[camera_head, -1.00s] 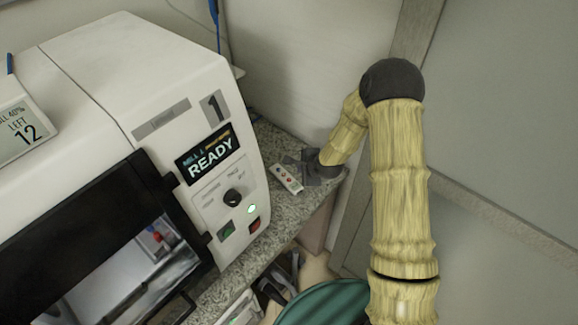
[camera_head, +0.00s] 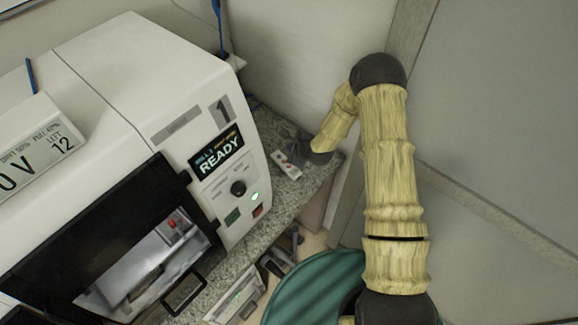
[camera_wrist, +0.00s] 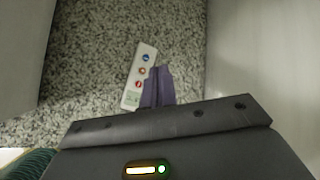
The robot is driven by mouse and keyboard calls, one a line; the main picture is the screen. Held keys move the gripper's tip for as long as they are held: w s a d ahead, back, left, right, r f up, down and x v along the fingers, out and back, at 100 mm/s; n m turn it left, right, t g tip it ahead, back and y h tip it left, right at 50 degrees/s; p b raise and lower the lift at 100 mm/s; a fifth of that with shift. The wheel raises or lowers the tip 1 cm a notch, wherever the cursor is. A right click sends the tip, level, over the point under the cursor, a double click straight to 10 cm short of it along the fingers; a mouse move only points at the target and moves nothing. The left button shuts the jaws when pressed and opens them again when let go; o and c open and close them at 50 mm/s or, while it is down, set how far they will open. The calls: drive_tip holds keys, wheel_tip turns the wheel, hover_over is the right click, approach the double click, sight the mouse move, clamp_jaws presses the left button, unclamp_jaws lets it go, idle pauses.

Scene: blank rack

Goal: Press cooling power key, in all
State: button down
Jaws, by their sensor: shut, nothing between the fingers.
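A slim white remote (camera_head: 287,165) lies on the speckled grey counter, right of the white machine. In the wrist view the remote (camera_wrist: 139,80) shows a blue key (camera_wrist: 145,58) at the far end, an orange key (camera_wrist: 142,71), a red key (camera_wrist: 139,84) and a small greenish patch near the lower end. I cannot read which key is for cooling power. My gripper (camera_wrist: 162,70) is shut and empty, its tips just right of the blue and orange keys. Contact is unclear. In the head view my gripper (camera_head: 297,148) is at the remote's upper right.
The white machine (camera_head: 150,80) has a READY screen (camera_head: 217,154), a black knob (camera_head: 238,188) and lit green button. A wall stands close behind the counter (camera_head: 295,193). A teal round object (camera_head: 310,290) is below the counter's front edge. Bare counter shows left of the remote.

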sight(291, 169)
drive_tip(key=shift+f+b, duration=2.6)
drive_tip(key=shift+f, duration=1.55)
drive_tip(key=shift+f+b, duration=0.4)
drive_tip(key=shift+b, duration=0.05)
drive_tip(key=shift+f, duration=0.3)
drive_tip(key=shift+r, duration=0.75)
drive_tip(key=shift+r+p, duration=1.7)
drive_tip(key=shift+r, duration=0.8)
